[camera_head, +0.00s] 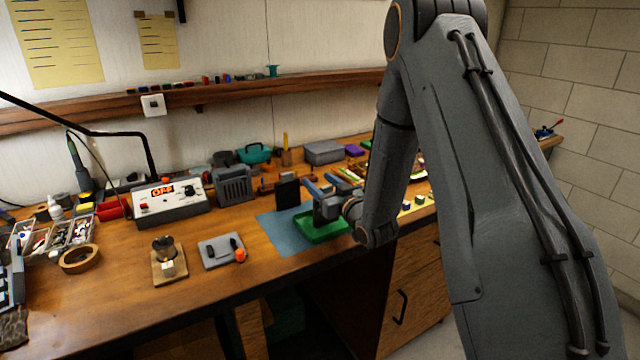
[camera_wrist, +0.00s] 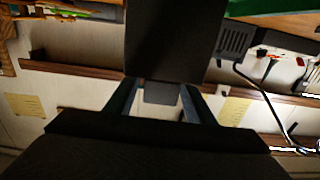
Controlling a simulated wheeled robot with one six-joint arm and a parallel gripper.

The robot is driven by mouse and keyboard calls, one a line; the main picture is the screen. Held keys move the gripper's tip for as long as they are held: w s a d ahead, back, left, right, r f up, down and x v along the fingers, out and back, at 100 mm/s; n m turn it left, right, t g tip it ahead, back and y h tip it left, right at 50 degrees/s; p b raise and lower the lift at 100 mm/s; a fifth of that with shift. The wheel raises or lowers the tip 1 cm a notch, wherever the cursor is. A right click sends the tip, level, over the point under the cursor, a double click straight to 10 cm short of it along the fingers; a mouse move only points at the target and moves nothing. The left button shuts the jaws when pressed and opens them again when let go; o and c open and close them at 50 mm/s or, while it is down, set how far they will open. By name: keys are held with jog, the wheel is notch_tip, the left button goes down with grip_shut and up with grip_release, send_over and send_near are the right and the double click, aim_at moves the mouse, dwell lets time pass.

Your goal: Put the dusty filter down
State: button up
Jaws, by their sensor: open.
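A dark, flat square panel, which I take to be the dusty filter (camera_head: 287,193), is upright above the back part of the blue mat (camera_head: 272,232). I cannot tell whether its lower edge touches the mat. In the wrist view the filter (camera_wrist: 175,40) fills the top middle, with a short grey tab pointing toward my gripper. My gripper (camera_head: 312,187) is just right of the filter in the head view. In the wrist view the fingers of my gripper (camera_wrist: 161,98) are apart, one on each side of the tab, with gaps showing.
A green tray (camera_head: 330,230) lies on the mat below my gripper. A grey slotted block (camera_head: 234,186) and a control box reading OFF (camera_head: 170,203) stand to the left. A grey plate (camera_head: 221,250) lies in front; bare wood surrounds it.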

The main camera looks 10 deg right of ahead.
jog(key=s+d+f+g+h+b, duration=0.1)
jog(key=s+g, duration=0.1)
jog(key=s, duration=0.2)
jog(key=s+d+f+g+h+b, duration=0.1)
jog(key=s+d+f, duration=0.1)
jog(key=s, duration=0.3)
jog(key=s+d+f+m+g+h+b, duration=0.1)
jog(key=s+g+h, duration=0.1)
jog(key=s, duration=0.2)
jog(key=shift+s+d+f+g, duration=0.25)
jog(key=shift+d+f+g, duration=0.05)
jog(key=shift+d+f, duration=0.1)
jog(key=s+a+m+g+h, duration=0.1)
jog(key=s+g, duration=0.9)
jog(key=s, duration=1.2)
jog(key=shift+s+a+f+m+h, duration=0.3)
jog(key=shift+s+a+f+m, duration=0.1)
jog(key=shift+a+m, duration=0.55)
